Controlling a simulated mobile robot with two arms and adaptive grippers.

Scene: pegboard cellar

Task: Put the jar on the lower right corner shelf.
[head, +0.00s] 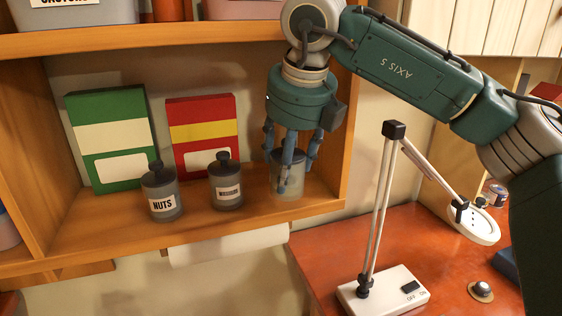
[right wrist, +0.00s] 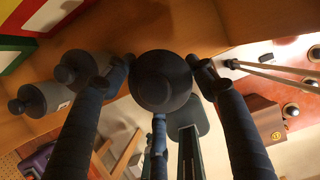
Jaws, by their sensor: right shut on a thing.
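My right gripper (head: 288,175) comes down from above with its fingers closed around a grey jar (head: 287,187), at the right end of the shelf (head: 240,222). In the right wrist view the jar's round dark lid (right wrist: 162,80) sits between the fingers. The jar looks upright, its base low at the shelf board; I cannot tell whether it touches. The fingers hide much of the jar, including any label. My left gripper is not in view.
A NUTS jar (head: 161,191) and another labelled jar (head: 226,181) stand to the left on the shelf. Green (head: 112,138) and red (head: 203,134) boxes stand behind. The shelf's side panel (head: 351,130) is close on the right. A desk lamp (head: 383,290) stands on the red table (head: 330,245).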

